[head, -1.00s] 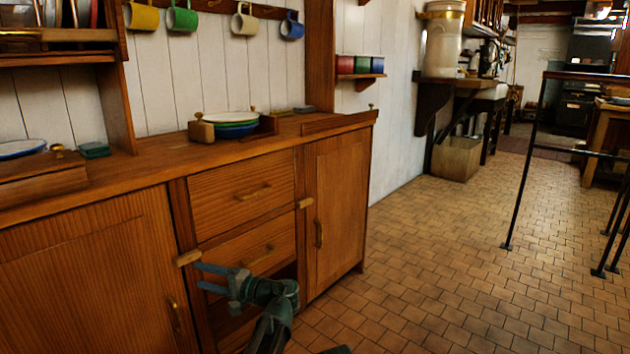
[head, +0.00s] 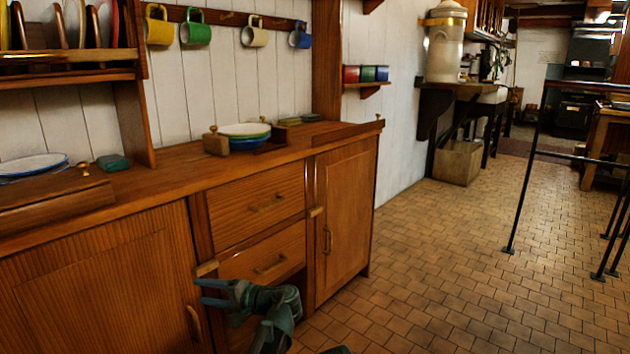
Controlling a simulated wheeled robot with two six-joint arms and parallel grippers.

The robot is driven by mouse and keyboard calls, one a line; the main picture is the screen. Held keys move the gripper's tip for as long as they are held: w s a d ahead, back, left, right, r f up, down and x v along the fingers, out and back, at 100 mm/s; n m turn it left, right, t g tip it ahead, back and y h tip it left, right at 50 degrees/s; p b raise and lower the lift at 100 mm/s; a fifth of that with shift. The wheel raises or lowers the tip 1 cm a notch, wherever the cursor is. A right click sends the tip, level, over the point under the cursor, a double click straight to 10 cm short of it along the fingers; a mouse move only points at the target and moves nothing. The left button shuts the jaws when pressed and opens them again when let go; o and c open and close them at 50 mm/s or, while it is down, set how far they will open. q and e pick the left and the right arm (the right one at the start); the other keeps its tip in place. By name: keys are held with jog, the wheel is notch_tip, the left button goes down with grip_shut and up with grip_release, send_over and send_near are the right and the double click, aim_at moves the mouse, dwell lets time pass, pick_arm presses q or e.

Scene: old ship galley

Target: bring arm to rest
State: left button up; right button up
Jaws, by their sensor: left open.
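My left gripper (head: 214,293) shows low in the head view, in front of the wooden sideboard (head: 262,170). Its two fingers point left and are apart, with nothing between them. My right gripper does not show.
On the sideboard top are stacked plates (head: 245,130) and a blue-rimmed plate (head: 33,165). Mugs (head: 195,32) hang above. The tiled floor (head: 440,260) to the right is clear up to a black metal frame (head: 530,160).

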pick_arm(q)
jog(key=s+d+r+g+h+p, duration=0.5)
jog(key=s+d+r+h+p, duration=0.9)
jog(key=p, duration=2.7)
jog(key=s+d+r, duration=0.7)
jog(key=s+r, duration=0.2)
jog(key=shift+s+r, duration=0.3)
jog(key=shift+r, duration=0.1)
